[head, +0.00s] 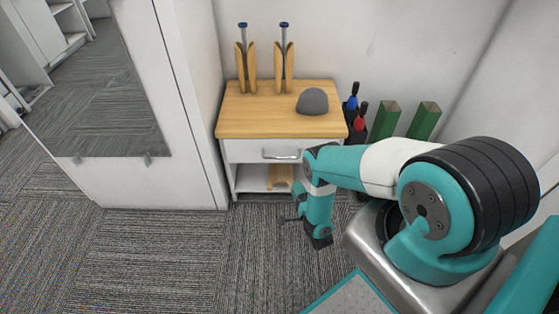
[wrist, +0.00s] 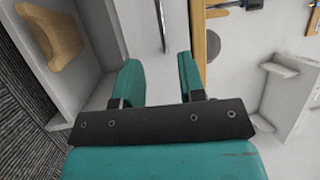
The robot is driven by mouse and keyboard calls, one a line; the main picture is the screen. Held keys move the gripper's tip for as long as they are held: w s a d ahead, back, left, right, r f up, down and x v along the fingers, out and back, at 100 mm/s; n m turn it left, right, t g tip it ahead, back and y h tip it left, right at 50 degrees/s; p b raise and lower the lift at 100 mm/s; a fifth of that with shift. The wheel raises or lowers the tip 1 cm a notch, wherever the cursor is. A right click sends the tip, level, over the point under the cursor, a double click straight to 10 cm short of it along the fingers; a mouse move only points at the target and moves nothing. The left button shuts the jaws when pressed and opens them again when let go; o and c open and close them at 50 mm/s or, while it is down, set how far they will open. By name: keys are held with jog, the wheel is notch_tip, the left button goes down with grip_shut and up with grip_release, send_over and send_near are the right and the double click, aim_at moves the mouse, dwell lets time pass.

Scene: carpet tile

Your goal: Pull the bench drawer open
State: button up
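The bench (head: 250,122) has a light wooden top and a white body. Its white drawer (head: 240,152) looks closed, with a silver bar handle (head: 280,155) across the front. In the wrist view, which is turned sideways, the handle (wrist: 161,25) shows as a thin upright bar on the drawer front (wrist: 139,30). My gripper (wrist: 157,65) has two teal fingers spread apart with nothing between them. The handle lies ahead of the gap, beyond the fingertips, and does not appear to touch them. In the head view my arm covers the bench's right front.
A grey dome (head: 312,102) and two wooden holders (head: 284,70) with blue-topped rods stand on the bench. A wooden piece (head: 279,178) lies on the open lower shelf. A white cabinet (head: 185,100) stands left; green posts (head: 424,120) stand right. Carpet before the bench is clear.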

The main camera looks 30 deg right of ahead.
aim_at(281, 157)
jog(key=b+x, duration=0.4)
jog(key=x, duration=1.1)
grip_shut()
